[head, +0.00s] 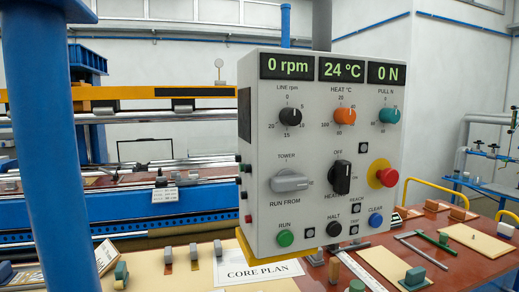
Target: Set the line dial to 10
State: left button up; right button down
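The line dial (290,118) is a small black knob at the upper left of a light grey control box, under the label LINE rpm. Numbers ring it: 0 at the top, 5 at the upper right, 15 below and 20 at the lower left. A light mark shows near its upper right edge, but its exact setting is too small to read. The line display (287,66) above it reads 0 rpm. Neither of my grippers is in view.
The control box (350,205) also carries an orange heat knob (345,116), a teal pull knob (390,115), a grey lever switch (290,180), a black selector (341,177) and a red stop button (388,177). A thick blue post (48,130) stands at the left.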

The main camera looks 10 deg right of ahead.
aim_at(290, 116)
jog(key=k, duration=0.5)
jog(key=z, duration=2.7)
jog(key=i, duration=2.3)
jog(key=u, duration=3)
